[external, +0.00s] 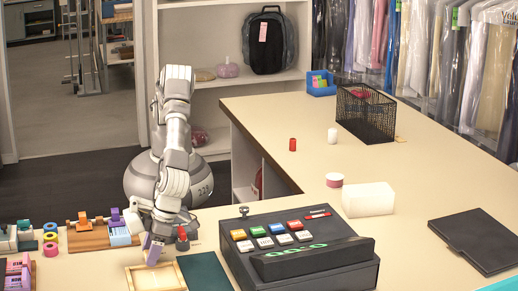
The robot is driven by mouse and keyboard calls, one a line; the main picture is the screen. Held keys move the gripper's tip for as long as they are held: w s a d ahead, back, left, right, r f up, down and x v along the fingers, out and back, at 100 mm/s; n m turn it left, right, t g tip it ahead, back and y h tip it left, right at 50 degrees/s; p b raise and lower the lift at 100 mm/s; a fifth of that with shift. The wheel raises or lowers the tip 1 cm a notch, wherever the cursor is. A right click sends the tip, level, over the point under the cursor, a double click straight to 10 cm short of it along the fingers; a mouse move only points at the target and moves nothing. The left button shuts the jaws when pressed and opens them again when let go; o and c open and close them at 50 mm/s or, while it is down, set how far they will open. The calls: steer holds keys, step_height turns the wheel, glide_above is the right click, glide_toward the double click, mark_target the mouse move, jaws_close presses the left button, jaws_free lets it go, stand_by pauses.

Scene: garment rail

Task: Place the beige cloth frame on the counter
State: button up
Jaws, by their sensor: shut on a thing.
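The beige cloth frame (157,278) is a light wooden-edged square with a pale inside. It is at the bottom of the external view, flat or nearly flat at the counter (408,157); whether it touches the surface is hard to tell. My gripper (152,261) points down at the frame's far edge, left of its middle, and is shut on it. The fingers are small here, and the exact grip on the edge is partly hidden.
A dark green mat (205,272) lies just right of the frame, then a black cash register (300,250). A wooden tray (88,240) with coloured items is to the left. A white block (368,199), black folder (480,241) and wire basket (366,115) stand farther right.

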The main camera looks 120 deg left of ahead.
steer(key=o, duration=1.1)
steer(key=shift+f, duration=0.1)
steer(key=p+v, duration=0.2)
steer(key=v, duration=1)
steer(key=shift+r, duration=0.2)
